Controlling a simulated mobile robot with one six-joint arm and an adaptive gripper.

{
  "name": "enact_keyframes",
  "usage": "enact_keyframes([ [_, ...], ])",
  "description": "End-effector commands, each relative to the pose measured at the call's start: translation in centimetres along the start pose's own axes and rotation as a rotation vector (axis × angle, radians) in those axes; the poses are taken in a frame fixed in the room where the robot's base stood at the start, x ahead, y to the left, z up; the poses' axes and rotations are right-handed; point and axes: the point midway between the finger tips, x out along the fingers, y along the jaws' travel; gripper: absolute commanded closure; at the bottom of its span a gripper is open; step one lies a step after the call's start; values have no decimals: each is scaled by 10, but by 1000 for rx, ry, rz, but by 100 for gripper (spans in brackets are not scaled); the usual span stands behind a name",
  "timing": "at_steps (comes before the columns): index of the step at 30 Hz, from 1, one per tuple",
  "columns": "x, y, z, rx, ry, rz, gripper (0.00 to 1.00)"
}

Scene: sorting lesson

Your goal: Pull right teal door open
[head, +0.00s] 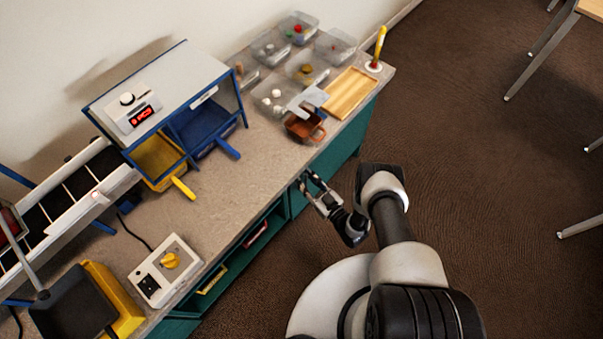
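The teal cabinet's right door (335,158) is on the cabinet front under the worktop, in the right part of the head view. It looks shut, flush with the front. My gripper (308,181) is in front of the door's left part, just below the worktop edge. Its dark fingertips are at or very near the door face. Whether they touch it or hold a handle is too small to tell. No handle shows clearly.
Left of the door the teal cabinet has open shelves (238,257) with a few items inside. On the worktop (235,190) stand a brown mug (303,128) near the edge, a wooden tray (350,93), clear bins and a sorting box (165,85).

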Motion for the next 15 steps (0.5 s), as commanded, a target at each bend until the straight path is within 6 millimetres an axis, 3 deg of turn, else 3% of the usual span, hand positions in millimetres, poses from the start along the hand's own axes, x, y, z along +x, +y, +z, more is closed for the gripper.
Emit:
enact_keyframes([
  [8, 0, 0, 0, 0, 0, 0, 72],
  [15, 0, 0, 0, 0, 0, 0, 88],
])
